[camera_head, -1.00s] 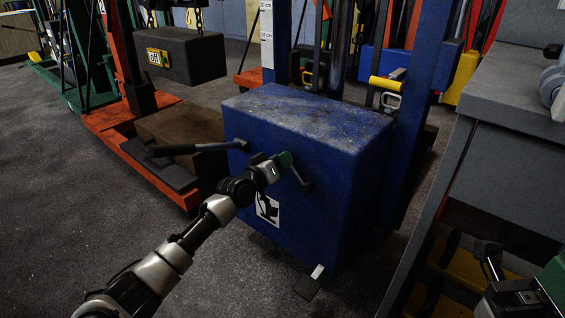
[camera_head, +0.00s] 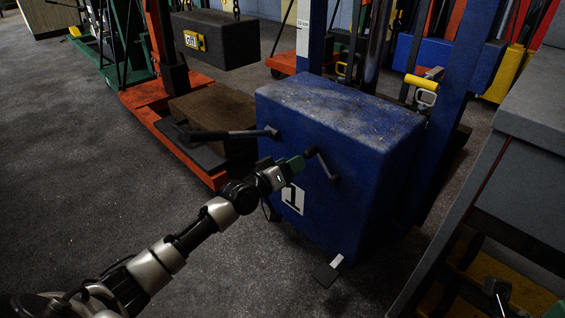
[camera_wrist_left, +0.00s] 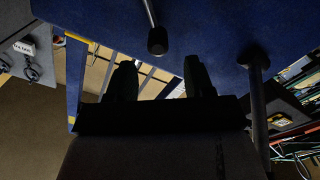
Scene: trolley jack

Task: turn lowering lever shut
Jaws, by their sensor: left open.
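The blue jack box (camera_head: 350,105) stands in the middle of the head view, with two black levers on its front. The short lever (camera_head: 323,166) slants down to the right from its pivot; I take it as the lowering lever. It also shows in the left wrist view (camera_wrist_left: 153,22), its knobbed end pointing toward the camera. My left gripper (camera_head: 298,164) is just left of the short lever and does not hold it. In the left wrist view my left gripper (camera_wrist_left: 158,80) has its two fingers apart with nothing between them. My right gripper does not show.
The long lever (camera_head: 230,134) sticks out left from the box, above my left arm; it also shows in the left wrist view (camera_wrist_left: 258,105). A black pedal (camera_head: 326,274) is low at the front. A grey workbench (camera_head: 540,110) closes off the right.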

